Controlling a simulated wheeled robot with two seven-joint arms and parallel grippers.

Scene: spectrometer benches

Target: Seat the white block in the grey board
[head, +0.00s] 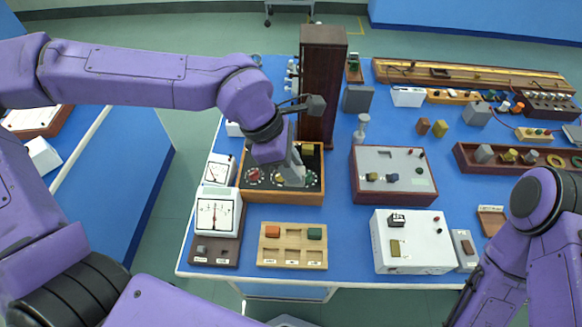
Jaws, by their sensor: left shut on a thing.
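My left gripper (291,176) points down over a wooden box (290,197) with a dark grey panel and red-marked dials. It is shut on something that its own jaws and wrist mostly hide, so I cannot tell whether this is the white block. I cannot tell whether the jaws touch the panel. No board is plainly grey; a tan slotted board (292,257) in front of the box holds an orange-red block (272,231) and a green block (314,233), with other slots empty. My right arm is at the lower right, its gripper outside the view.
A tall dark wooden column (322,85) stands just behind my left gripper. White meters (214,213) stand to the left of the box. A grey-topped case (394,175) and a white case (408,242) stand to the right. Bare blue table shows between them.

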